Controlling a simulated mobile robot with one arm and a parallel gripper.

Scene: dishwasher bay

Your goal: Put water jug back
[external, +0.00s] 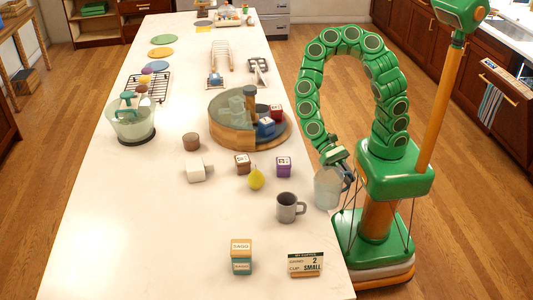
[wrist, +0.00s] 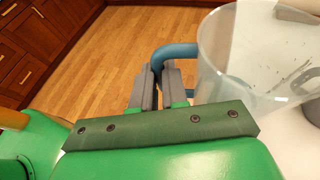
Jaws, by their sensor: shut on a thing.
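The water jug is a clear, pale vessel with a blue handle. In the external view the jug (external: 326,188) is upright at the counter's right edge, beside my base. My gripper (external: 346,178) is shut on its handle, on the jug's right side. In the wrist view the grey fingers of my gripper (wrist: 158,82) close around the blue handle, and the clear body of the jug (wrist: 235,65) fills the upper right. I cannot tell whether its bottom touches the counter.
A grey mug (external: 287,207) stands just left of the jug. The left front of the counter (external: 140,230) is clear.

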